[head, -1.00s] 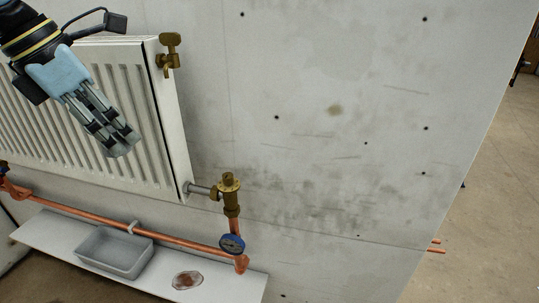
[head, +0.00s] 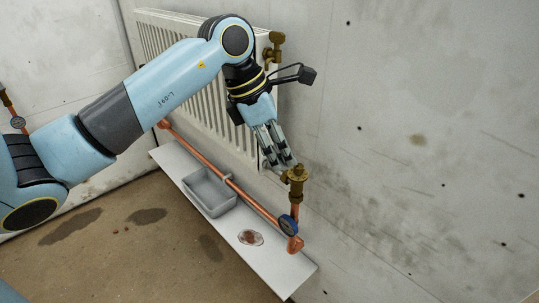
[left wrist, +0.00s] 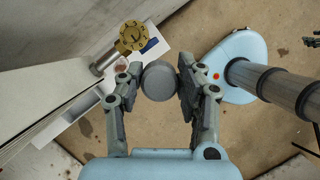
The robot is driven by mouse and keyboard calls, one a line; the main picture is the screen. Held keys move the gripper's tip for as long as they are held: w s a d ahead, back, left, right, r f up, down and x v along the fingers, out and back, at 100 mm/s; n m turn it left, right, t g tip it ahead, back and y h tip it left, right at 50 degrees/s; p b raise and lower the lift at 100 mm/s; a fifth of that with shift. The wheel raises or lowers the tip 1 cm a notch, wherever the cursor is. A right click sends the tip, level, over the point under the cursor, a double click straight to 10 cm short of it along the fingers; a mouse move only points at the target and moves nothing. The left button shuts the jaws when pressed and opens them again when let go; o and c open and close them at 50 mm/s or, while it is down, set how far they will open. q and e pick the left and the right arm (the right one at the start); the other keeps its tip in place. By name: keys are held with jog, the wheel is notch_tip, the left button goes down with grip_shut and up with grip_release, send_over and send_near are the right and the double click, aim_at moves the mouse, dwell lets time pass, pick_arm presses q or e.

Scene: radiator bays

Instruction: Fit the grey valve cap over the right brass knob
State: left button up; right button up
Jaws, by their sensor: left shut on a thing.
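The brass knob (head: 296,172) tops the valve at the lower right corner of the radiator. It also shows in the left wrist view (left wrist: 133,36), up and left of the gripper. My left gripper (head: 282,164) is close beside the knob, up and left of it in the head view. It is shut on the round grey valve cap (left wrist: 160,81), held between its fingertips. In the wrist view the cap is apart from the knob in the picture, not over it. In the head view the fingers hide the cap.
Another brass valve (head: 273,48) is at the radiator's (head: 180,38) top corner. The wall lies close behind.

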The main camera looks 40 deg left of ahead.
aim_at(300, 166)
pick_arm(q)
jog(key=w+b, duration=0.1)
jog(key=w, duration=0.1)
jog(key=w+f+b, duration=0.1)
jog(key=w+f, duration=0.1)
jog(key=w, duration=0.1)
jog(key=shift+w+d+b, duration=0.2)
jog(key=shift+w+b, duration=0.15)
jog(key=shift+b, duration=0.05)
jog(key=shift+w+f+b, duration=0.2)
jog(key=shift+w+b, duration=0.1)
jog(key=shift+w+f+b, duration=0.15)
jog(key=shift+f+b, duration=0.6)
jog(key=shift+f, duration=0.1)
jog(key=shift+r, duration=0.25)
jog(key=shift+f, duration=0.25)
jog(key=shift+f+b, duration=0.35)
jog(key=shift+b, duration=0.05)
jog(key=shift+f+b, duration=0.3)
